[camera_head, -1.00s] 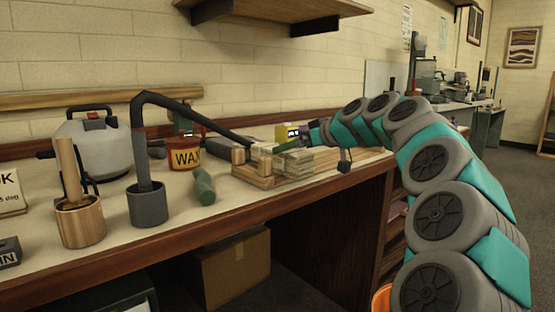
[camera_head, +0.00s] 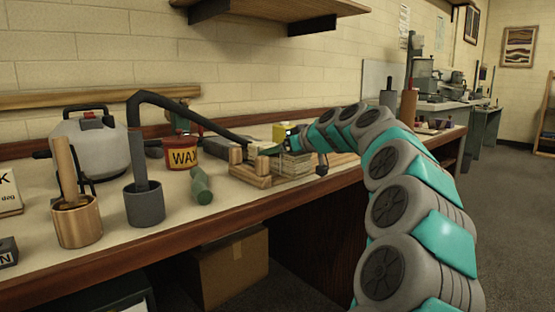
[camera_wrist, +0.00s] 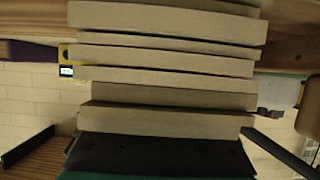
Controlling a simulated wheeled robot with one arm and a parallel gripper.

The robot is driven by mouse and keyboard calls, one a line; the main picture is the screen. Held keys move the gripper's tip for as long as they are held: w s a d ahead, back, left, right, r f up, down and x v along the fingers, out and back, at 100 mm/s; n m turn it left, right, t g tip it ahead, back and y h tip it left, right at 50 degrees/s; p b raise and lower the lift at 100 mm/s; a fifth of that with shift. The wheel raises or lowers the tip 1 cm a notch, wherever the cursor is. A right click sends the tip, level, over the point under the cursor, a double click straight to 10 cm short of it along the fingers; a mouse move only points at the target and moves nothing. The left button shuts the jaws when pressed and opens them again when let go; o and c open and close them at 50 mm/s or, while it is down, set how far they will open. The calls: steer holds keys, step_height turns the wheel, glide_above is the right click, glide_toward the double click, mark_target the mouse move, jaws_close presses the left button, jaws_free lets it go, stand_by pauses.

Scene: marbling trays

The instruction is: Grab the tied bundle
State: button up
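A stack of cream layers, which looks like the bundle (camera_head: 295,165), sits on the bench beside a wooden frame (camera_head: 250,178). I cannot make out a tie on it. In the wrist view the stack (camera_wrist: 165,90) fills the middle, with its layered edges facing the camera and a dark layer at the bottom. In the head view my gripper (camera_head: 284,143) is right at the stack, partly hidden by my arm. I cannot tell whether the fingers touch it.
A yellow device (camera_head: 284,131) is behind the stack. A dark bent bar (camera_head: 190,112) reaches towards the frame.

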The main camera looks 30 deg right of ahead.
steer(key=c, duration=1.2)
steer(key=shift+r, duration=0.15)
